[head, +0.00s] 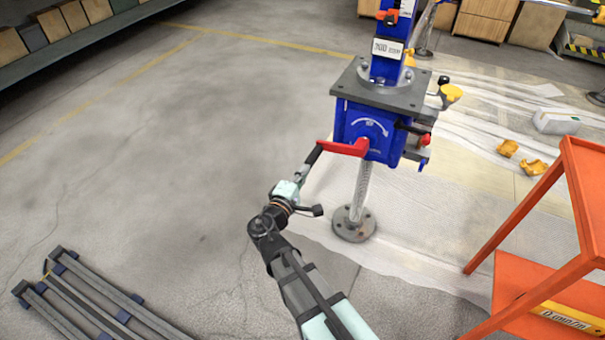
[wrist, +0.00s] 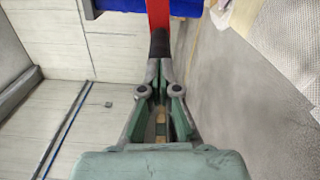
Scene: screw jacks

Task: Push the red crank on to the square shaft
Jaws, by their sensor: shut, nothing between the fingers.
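The red crank (head: 344,147) is at the front face of the blue jack box (head: 380,125), its arm reaching left to a black grip (head: 314,155). In the wrist view the red arm (wrist: 158,14) and black grip (wrist: 160,43) lie straight ahead of my fingertips. My gripper (head: 304,171) is shut and empty, its tips at the end of the black grip. I cannot tell whether they touch it. The square shaft is hidden behind the crank's hub, so how far the crank sits on it cannot be seen.
The jack's column stands on a round floor flange (head: 353,224). A grey plate (head: 382,87) tops the box. An orange rack (head: 528,213) stands at the right. Dark rails (head: 88,297) lie at lower left. The floor left of the jack is clear.

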